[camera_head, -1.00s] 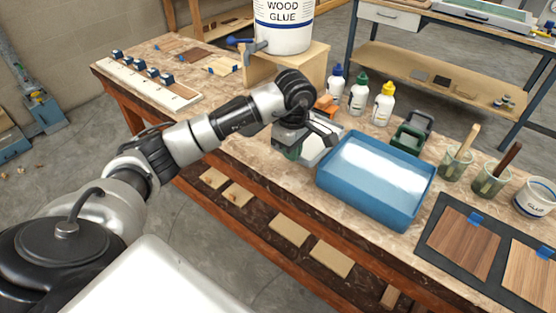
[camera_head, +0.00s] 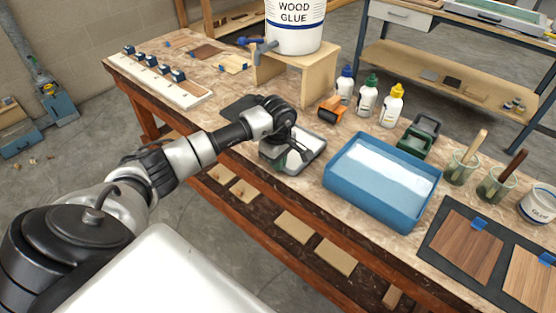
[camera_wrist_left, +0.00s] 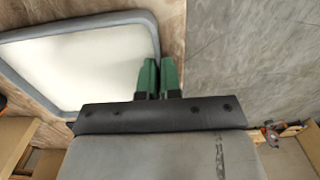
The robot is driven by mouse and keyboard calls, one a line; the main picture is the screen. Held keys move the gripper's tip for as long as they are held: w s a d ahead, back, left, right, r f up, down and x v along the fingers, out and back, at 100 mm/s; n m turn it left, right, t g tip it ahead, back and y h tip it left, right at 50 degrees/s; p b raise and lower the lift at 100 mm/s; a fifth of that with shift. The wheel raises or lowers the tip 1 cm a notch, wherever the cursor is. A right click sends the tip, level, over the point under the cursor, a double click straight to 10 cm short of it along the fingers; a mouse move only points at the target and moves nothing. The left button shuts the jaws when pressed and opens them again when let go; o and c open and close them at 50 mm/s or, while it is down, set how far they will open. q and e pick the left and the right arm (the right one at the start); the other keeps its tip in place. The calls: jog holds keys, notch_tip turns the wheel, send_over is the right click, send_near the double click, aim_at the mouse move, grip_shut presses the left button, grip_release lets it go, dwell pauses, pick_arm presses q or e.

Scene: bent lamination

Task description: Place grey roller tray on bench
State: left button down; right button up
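The grey roller tray (camera_head: 308,151), with a dark rim and pale inside, is at the bench's near edge, left of the blue tray. It looks level; whether its underside touches the bench (camera_head: 226,163) cannot be told. My left gripper (camera_head: 283,160) is at the tray's near left side and hides part of it. In the left wrist view, its green fingertips (camera_wrist_left: 158,76) are close together at the rim of the tray (camera_wrist_left: 85,65), shut on it. My right gripper is not in view.
The blue tray (camera_head: 350,199) stands close to the right. An orange tool (camera_head: 331,109), several glue bottles (camera_head: 366,97) and a wooden stand (camera_head: 309,73) are behind. A dark flat sheet (camera_head: 241,106) lies to the left. The floor is beyond the bench's near edge.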

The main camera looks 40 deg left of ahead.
pick_arm(q)
jog(key=c, duration=1.8)
grip_release()
jog(key=shift+f, duration=0.15)
jog(key=o, duration=0.5)
jog(key=shift+c, duration=0.2)
notch_tip(320, 180, up, 12)
jog(key=b, duration=0.1)
jog(key=shift+r, duration=0.2)
